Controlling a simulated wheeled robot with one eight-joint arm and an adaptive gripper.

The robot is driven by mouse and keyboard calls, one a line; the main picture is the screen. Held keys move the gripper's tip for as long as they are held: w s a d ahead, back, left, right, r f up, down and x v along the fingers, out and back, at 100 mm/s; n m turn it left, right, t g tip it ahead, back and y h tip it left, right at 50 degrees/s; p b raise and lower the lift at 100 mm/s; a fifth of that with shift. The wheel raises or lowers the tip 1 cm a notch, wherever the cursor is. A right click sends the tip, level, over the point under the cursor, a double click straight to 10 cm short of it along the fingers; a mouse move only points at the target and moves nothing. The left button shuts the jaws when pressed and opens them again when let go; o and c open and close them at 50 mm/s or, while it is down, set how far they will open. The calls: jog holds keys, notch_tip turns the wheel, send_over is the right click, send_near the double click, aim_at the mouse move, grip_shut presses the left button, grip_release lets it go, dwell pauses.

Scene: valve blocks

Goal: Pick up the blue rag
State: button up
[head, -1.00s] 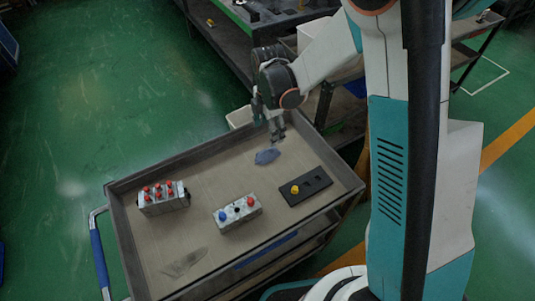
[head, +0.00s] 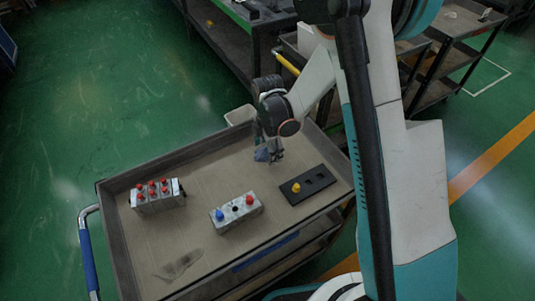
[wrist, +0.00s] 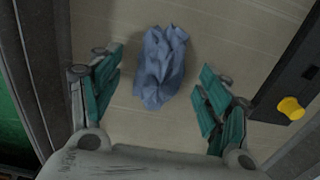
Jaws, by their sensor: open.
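The blue rag (wrist: 160,65) lies crumpled on the cart's beige top. In the wrist view it sits just beyond and between my open fingers, with bare surface on both sides of it. My gripper (wrist: 158,100) is open and empty, its green-padded fingers apart. In the head view my gripper (head: 268,158) points down over the rag (head: 262,155), and partly hides it. I cannot tell the exact height of the fingertips above the surface.
The cart top (head: 205,185) has a raised rim. A block with red knobs (head: 157,194), a block with blue and red knobs (head: 236,213) and a black plate with a yellow knob (head: 307,184) stand on it. A grey rag (head: 180,264) lies at the front left.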

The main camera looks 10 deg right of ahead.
jog(key=shift+r, duration=0.1)
jog(key=c, duration=1.2)
jog(key=shift+r, duration=0.15)
notch_tip(320, 180, up, 20)
jog(key=p, duration=0.7)
jog(key=shift+o, duration=1.3)
jog(key=shift+c, duration=0.7)
jog(key=shift+s+f, duration=0.1)
jog(key=shift+f, duration=0.2)
